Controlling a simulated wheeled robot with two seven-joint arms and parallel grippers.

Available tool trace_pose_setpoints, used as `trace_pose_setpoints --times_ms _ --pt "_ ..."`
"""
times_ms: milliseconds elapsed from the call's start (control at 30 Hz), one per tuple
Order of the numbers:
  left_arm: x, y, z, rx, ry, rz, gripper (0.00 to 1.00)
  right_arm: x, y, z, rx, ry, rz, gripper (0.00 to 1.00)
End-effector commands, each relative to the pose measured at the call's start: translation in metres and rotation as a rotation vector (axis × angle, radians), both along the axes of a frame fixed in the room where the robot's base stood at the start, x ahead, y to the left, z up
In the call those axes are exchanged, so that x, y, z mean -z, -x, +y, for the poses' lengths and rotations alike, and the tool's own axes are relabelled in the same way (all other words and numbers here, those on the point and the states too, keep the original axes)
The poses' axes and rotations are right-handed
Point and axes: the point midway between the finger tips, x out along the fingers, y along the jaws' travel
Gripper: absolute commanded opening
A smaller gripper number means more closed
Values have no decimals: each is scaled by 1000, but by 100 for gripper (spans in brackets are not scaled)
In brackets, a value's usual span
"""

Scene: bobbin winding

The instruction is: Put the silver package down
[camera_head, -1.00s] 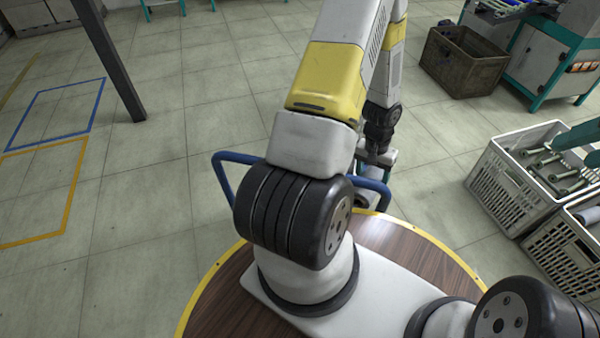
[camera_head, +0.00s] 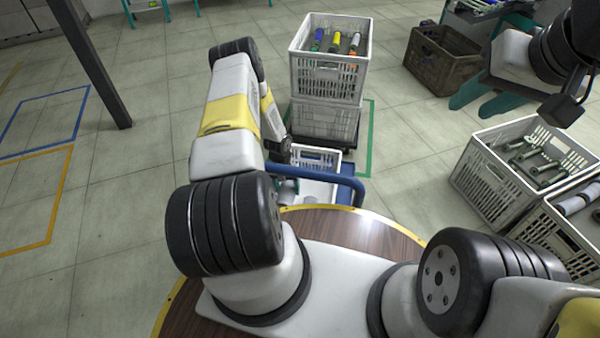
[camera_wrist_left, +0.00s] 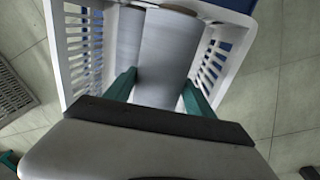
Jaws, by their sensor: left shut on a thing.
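The silver package (camera_wrist_left: 167,55) is a smooth grey roll-like piece in the left wrist view. It sits between the teal fingers of my left gripper (camera_wrist_left: 157,90), which is shut on it. The package is inside or just over a white slatted crate (camera_wrist_left: 78,60); I cannot tell whether it touches the bottom. In the head view my left gripper (camera_head: 284,182) is low at this crate (camera_head: 328,160), mostly hidden by my arm. My right arm's wrist is at the upper right; teal finger-like shapes (camera_head: 483,102) are beside it, and their opening is unclear.
Another grey piece (camera_wrist_left: 129,35) lies beside the package, close to the left. A blue cart rail (camera_head: 335,180) is near my left arm. Stacked white crates (camera_head: 327,82) with colourful bobbins stand behind. More crates (camera_head: 487,178) of parts stand at right.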

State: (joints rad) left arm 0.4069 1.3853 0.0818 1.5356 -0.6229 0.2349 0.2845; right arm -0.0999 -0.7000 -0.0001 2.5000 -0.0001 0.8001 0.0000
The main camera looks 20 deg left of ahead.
Motion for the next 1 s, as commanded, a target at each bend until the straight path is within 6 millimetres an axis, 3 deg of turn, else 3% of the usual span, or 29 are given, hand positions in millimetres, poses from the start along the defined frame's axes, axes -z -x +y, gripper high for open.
trace_pose_setpoints --times_ms 100,200,433,600,1000 --pt "31 1 -1 -3 2 1 9 0 0 0 0 0 0 36" --pt "48 0 0 -2 1 -1 9 0 0 0 0 0 0 36" --pt "68 0 0 -1 1 -1 9 0 0 0 0 0 0 36" --pt "93 0 -1 -2 1 -1 9 0 0 0 0 0 0 36" --pt "101 -1 0 0 0 -2 9 0 0 0 0 0 0 36"
